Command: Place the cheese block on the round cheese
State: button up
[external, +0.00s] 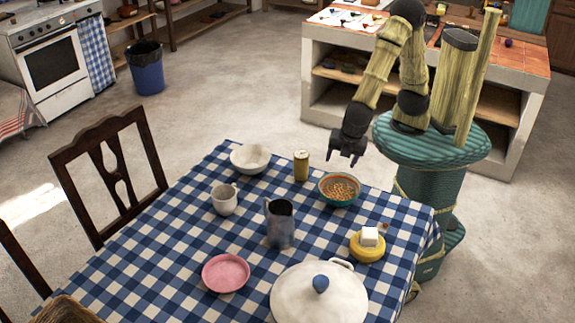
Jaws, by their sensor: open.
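The white cheese block (369,236) rests on top of the yellow round cheese (367,251), near the right edge of the checked table. The block looks upright and sits toward the far side of the round cheese's top. My gripper (344,161) is open and empty, pointing down in the air above the table's far side. It is well apart from both cheeses, up and to the left of them in the picture.
A white bowl (250,158), a cup (224,199) and a pink dish (226,273) are farther left.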

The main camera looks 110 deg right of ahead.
jog(key=s+d+r+m+t+y, duration=0.1)
jog(key=d+r+m, duration=0.1)
jog(key=d+m, duration=0.4)
jog(key=s+d+r+m+t+y, duration=0.1)
jog(key=s+d+r+m+y, duration=0.1)
jog(key=d+m, duration=0.4)
jog(key=shift+s+d+r+m+y, duration=0.15)
jog(key=shift+s+d+m+y, duration=0.1)
jog(key=shift+d+m+y, duration=0.1)
